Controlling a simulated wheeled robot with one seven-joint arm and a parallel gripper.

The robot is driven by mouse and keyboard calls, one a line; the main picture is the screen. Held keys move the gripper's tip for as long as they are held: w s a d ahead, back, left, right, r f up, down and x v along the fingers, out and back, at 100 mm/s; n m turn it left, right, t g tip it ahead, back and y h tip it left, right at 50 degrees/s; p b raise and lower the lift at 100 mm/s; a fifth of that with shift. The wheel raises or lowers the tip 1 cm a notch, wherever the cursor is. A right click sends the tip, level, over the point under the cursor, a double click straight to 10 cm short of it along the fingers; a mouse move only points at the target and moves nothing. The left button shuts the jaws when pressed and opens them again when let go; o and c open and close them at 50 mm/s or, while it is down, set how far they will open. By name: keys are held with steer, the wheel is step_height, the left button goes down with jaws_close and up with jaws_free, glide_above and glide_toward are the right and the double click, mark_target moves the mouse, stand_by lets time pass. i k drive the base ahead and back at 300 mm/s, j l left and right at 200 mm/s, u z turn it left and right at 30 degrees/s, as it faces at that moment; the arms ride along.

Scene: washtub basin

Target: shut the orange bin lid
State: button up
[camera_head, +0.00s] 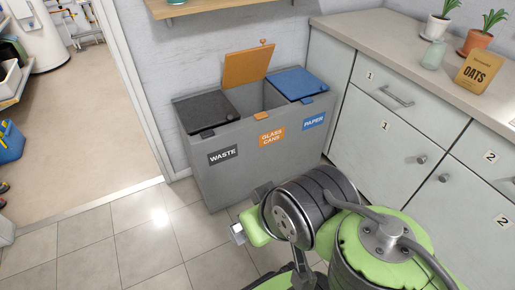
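The orange bin lid (248,66) stands raised and open at the back of the grey recycling bin (232,172), leaning up near the wall. It belongs to the middle compartment, marked with an orange "GLASS CANS" label (271,137). The open compartment shows grey inner walls. The black waste lid (207,109) on the left and the blue paper lid (296,83) on the right are both down. My arm is folded low in front of the bin, apart from the lid. My gripper (237,234) shows only in part at the arm's left side, and its fingers cannot be made out.
A wooden shelf (205,8) juts from the wall above the bin. Grey cabinets (385,124) with a worktop stand at the right, close to the bin. An open doorway is at the left. Tiled floor (128,240) is clear in front and left of the bin.

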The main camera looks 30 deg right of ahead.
mark_target(246, 66)
steer(key=i+j+z, duration=1.1)
steer(key=j+z, duration=0.2)
steer(key=j, duration=0.15)
steer(key=i+j+z, duration=0.15)
steer(key=j+z, duration=0.2)
steer(key=j, duration=0.15)
steer(key=j+z, duration=0.3)
steer(key=j, duration=0.25)
steer(key=j+z, duration=0.35)
steer(key=j, duration=0.25)
steer(key=j+z, duration=0.3)
steer(key=j, duration=0.25)
